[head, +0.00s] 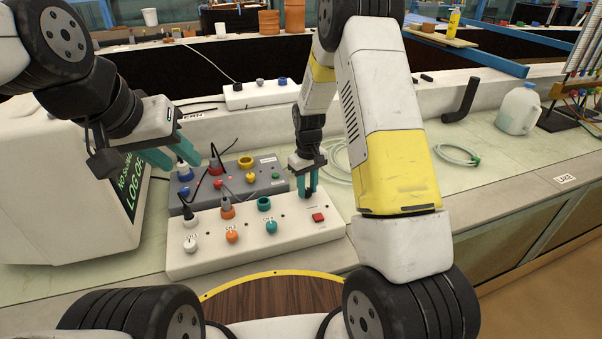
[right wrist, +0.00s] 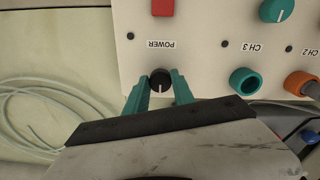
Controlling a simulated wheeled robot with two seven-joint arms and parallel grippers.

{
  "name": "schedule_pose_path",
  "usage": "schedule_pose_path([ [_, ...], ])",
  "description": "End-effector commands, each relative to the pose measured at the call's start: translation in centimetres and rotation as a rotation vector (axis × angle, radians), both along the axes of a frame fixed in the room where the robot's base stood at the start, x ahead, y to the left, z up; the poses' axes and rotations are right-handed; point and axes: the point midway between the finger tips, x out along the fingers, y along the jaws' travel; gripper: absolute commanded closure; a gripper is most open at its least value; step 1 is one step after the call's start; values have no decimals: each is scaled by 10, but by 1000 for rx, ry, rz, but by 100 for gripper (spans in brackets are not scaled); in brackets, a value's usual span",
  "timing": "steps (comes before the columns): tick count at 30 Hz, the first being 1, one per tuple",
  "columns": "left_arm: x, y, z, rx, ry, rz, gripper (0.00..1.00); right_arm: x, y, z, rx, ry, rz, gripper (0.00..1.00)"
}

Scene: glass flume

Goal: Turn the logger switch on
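A white control box (head: 290,240) sits on the bench. It carries a black knob (right wrist: 160,82) beside the word POWER and a red switch (head: 318,217); the red switch also shows at the top of the right wrist view (right wrist: 162,7). My right gripper (head: 308,182) points down at the box, its teal fingers closed in on both sides of the black knob. The knob's white line runs up and down in the right wrist view. My left gripper (head: 200,160) is open and empty above the grey box. A logger screen (head: 132,188) with green text is partly hidden behind my left arm.
A grey box (head: 240,180) with coloured sockets and leads stands behind the white box. White and orange knobs and plugged cables crowd the white box's left side.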

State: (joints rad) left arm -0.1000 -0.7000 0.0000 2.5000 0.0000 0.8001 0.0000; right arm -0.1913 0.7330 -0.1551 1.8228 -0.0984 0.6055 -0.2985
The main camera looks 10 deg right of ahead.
Motion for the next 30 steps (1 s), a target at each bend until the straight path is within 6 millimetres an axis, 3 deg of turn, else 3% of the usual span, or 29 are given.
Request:
schedule_pose_path([
  [14, 0, 0, 0, 0, 0, 0, 64, 0, 0, 0, 0, 0, -88, 100],
  [30, 0, 0, 0, 0, 0, 0, 64, 0, 2, 0, -1, 1, -555, 100],
])
